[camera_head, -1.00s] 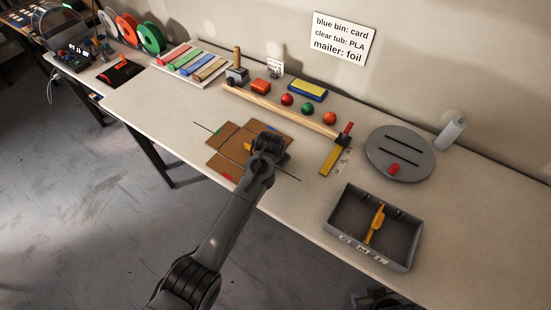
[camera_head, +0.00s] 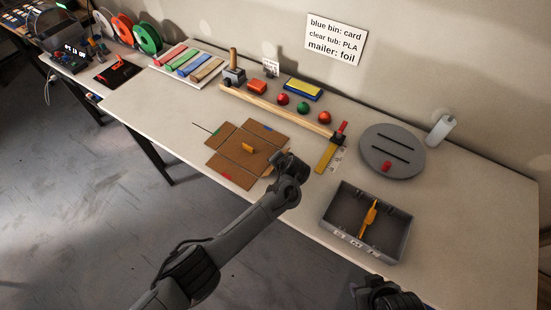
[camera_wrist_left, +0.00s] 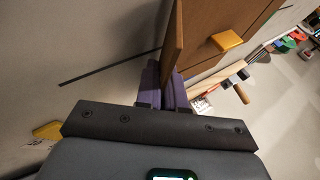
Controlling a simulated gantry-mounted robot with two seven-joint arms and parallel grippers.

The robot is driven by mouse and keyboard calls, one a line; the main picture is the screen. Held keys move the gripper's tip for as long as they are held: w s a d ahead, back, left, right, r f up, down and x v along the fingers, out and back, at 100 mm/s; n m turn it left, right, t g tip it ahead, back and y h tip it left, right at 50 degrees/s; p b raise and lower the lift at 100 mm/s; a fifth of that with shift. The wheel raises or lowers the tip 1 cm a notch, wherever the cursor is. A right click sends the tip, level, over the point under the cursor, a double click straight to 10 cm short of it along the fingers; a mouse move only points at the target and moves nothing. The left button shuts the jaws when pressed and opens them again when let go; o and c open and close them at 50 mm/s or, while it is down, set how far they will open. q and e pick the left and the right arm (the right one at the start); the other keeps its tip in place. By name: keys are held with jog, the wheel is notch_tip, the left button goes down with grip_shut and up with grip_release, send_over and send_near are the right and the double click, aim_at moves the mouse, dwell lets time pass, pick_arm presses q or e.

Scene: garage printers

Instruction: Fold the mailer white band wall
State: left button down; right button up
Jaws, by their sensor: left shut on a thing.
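In the left wrist view, the purple fingers of the left gripper (camera_wrist_left: 166,88) are shut on a raised brown wall panel (camera_wrist_left: 173,40) of the mailer. The panel stands up from the rest of the cardboard (camera_wrist_left: 215,30). I cannot make out a white band on it. A dark part of my right arm shows at the bottom right; its fingers cannot be made out.
A grey bin (camera_head: 398,240) with an orange tool (camera_head: 369,218) stands to the right. Coloured balls sit beyond the rail.

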pick_arm(q)
jog(key=shift+f+t, duration=0.1)
jog(key=shift+t, duration=0.2)
jog(key=c, duration=1.3)
grip_release()
